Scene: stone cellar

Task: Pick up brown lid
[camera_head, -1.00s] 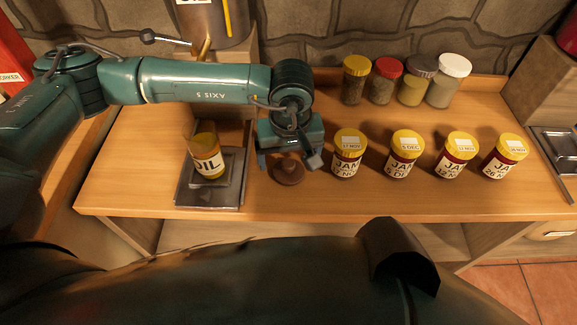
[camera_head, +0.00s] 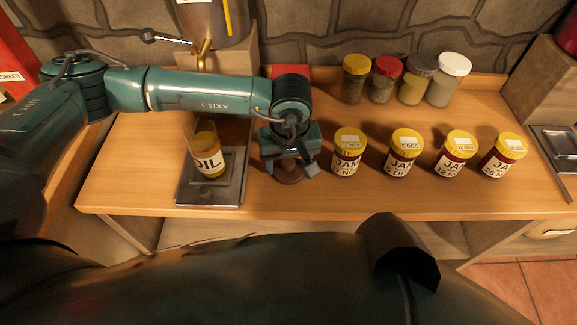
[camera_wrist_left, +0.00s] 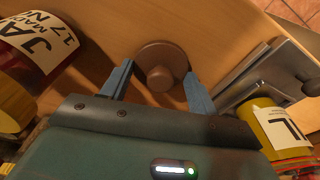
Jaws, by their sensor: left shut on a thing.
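The brown lid (camera_head: 290,174) is a round disc with a knob on top, lying on the wooden counter between the oil tray and the nearest jam jar. In the left wrist view the lid (camera_wrist_left: 161,52) sits between the two blue fingers with its knob facing the camera. My left gripper (camera_head: 288,165) points down over the lid and is shut on it, a finger on either side. It also shows in the left wrist view (camera_wrist_left: 160,78). The gripper covers part of the lid in the head view. My right gripper is not in view.
An oil jar (camera_head: 208,160) stands on a metal tray (camera_head: 186,192) just left of the lid. A jam jar (camera_head: 347,155) stands close on the right, with several more beyond. Spice jars (camera_head: 353,82) stand at the back. The counter's front strip (camera_head: 380,200) is clear.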

